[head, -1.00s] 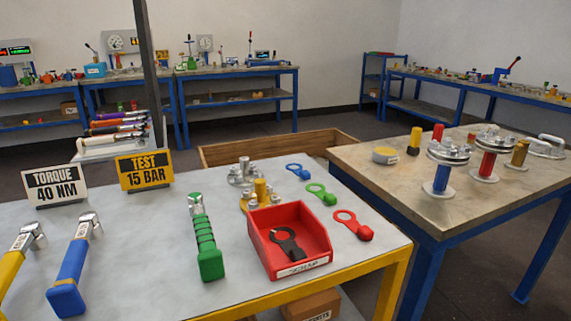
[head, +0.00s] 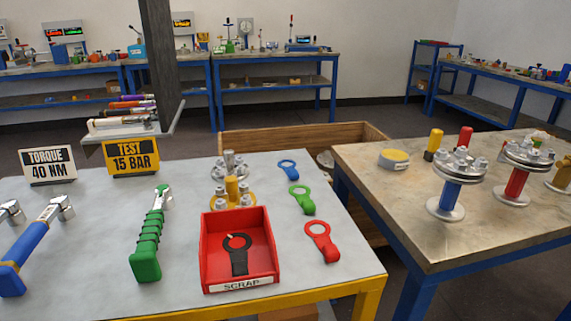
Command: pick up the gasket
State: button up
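Several ring-shaped pieces with tabs, which look like gaskets, are in the head view. A blue gasket (head: 288,176), a green gasket (head: 305,208) and a red gasket (head: 323,251) lie in a row on the right part of the near grey table (head: 100,225). I cannot tell which gasket the task means. My gripper is not in view.
A green-handled tool (head: 146,263) and a blue-handled wrench (head: 28,255) lie left of the bin. A small yellow-based flange (head: 231,184) stands behind it. The right table (head: 400,205) holds a blue flanged vessel (head: 450,197) and a red one (head: 517,180). A gap separates the tables.

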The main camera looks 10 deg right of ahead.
aim_at(290, 171)
jog(key=l+u, duration=0.15)
jog(key=l, duration=0.25)
jog(key=k+l+u, duration=0.2)
jog(key=l, duration=0.15)
jog(key=l+u, duration=0.15)
jog(key=l, duration=0.2)
jog(key=i, duration=0.45)
jog(key=i+l+u, duration=0.1)
jog(key=i, duration=0.35)
